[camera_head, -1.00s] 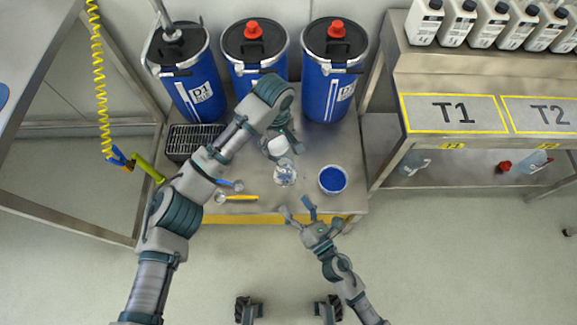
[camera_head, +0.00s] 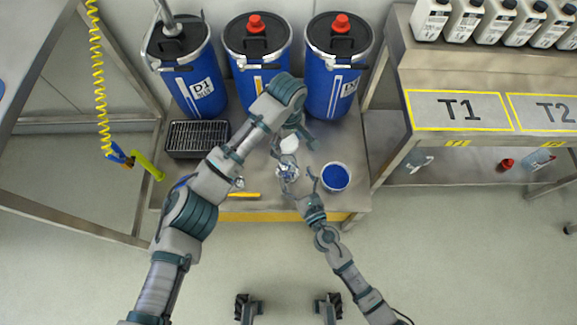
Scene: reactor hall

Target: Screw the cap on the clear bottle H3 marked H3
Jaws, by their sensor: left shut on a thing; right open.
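A small clear bottle (camera_head: 286,171) stands on the steel bench near its front; its H3 mark is too small to read. My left gripper (camera_head: 291,147) is just behind and above the bottle, shut on a white rounded thing (camera_head: 288,144), which looks like the cap; the fingers partly hide it. My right gripper (camera_head: 299,179) is open at the bottle's front right. One finger overlaps the bottle in the picture, and I cannot tell whether it touches. The other finger points into the gap between the bottle and a white tub of blue material (camera_head: 335,177).
Blue drums (camera_head: 257,50) line the bench's back. A black rack (camera_head: 197,139) stands at left, with a yellow-handled tool (camera_head: 240,195) in front. A yellow coiled hose (camera_head: 100,80) hangs at left. The T1 shelf (camera_head: 459,110) bounds the right.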

